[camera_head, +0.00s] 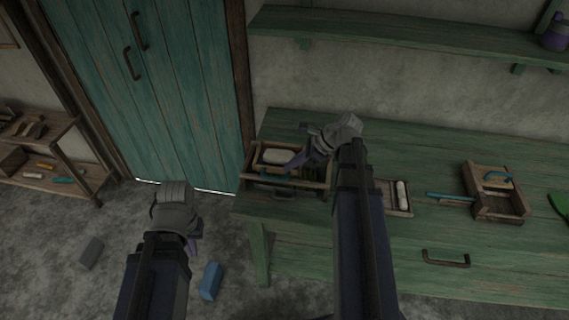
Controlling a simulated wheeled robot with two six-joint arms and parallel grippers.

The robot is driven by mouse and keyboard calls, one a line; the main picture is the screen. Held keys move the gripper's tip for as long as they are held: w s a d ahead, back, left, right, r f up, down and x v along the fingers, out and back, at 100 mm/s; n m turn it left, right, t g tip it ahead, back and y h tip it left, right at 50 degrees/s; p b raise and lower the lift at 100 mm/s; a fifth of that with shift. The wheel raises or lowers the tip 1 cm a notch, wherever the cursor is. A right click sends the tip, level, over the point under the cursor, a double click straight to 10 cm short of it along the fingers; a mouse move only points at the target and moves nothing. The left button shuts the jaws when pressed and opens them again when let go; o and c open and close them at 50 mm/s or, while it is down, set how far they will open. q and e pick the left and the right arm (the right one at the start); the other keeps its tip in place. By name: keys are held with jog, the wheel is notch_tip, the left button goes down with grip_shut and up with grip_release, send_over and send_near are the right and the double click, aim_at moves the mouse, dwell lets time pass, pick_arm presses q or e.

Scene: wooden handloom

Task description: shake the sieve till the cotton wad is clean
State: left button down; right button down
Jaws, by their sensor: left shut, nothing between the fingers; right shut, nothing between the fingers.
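A wooden sieve-like frame (254,178) sits at the left end of the green table, with a white wad (278,156) in its left part. My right gripper (296,162) is shut and empty, low over the frame beside the wad; my wrist hides part of the frame's right side. I cannot tell whether the fingers touch the frame. My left gripper (193,246) is shut and empty, away from the table over the floor to the left. Any dirt on the wad is too small to tell.
The green table (440,155) has a small tray with a white roll (402,194), a wooden box (505,205) with a blue-handled tool, and a green item (560,203). A blue block (209,281) and a grey block (90,253) lie on the floor. A shelf (400,38) hangs above.

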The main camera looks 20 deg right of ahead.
jog(key=p+v, duration=0.4)
jog(key=v, duration=0.3)
